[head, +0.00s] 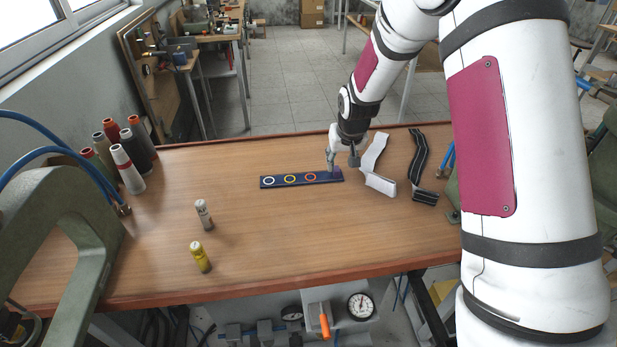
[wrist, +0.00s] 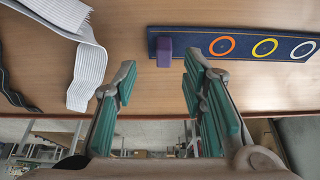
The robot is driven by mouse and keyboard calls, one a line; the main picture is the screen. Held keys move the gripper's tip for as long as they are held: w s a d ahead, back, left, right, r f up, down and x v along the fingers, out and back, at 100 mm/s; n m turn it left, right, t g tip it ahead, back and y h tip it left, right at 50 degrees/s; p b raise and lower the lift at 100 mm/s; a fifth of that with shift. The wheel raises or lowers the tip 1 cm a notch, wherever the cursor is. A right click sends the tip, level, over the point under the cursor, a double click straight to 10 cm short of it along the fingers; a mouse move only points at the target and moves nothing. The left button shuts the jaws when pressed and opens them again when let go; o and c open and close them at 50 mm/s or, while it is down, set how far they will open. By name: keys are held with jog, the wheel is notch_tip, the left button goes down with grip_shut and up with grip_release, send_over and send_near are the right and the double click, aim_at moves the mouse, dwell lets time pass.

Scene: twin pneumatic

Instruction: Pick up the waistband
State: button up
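A white ribbed band (head: 375,168), which looks like the waistband, lies loosely bent on the wooden table, right of my gripper (head: 332,165) in the head view. In the wrist view the white band (wrist: 88,65) is at the upper left, outside the fingers. A black band with pale stripes (head: 418,165) lies farther right; part of it shows at the left edge of the wrist view (wrist: 12,92). My gripper (wrist: 158,72) is open, with nothing between its green-padded fingers. It is near the purple block on the dark blue board's end.
The dark blue board (head: 263,183) carries white, yellow and orange rings and a purple block (wrist: 164,53). Several thread spools (head: 127,168) and a green machine (head: 60,235) are at left.

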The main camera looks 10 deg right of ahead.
aim_at(336, 168)
jog(key=shift+a+p+x, duration=0.1)
jog(key=shift+p+x, duration=0.05)
jog(key=shift+x, duration=0.95)
jog(key=shift+a+p+x, duration=0.15)
jog(key=shift+x, duration=1)
grip_shut()
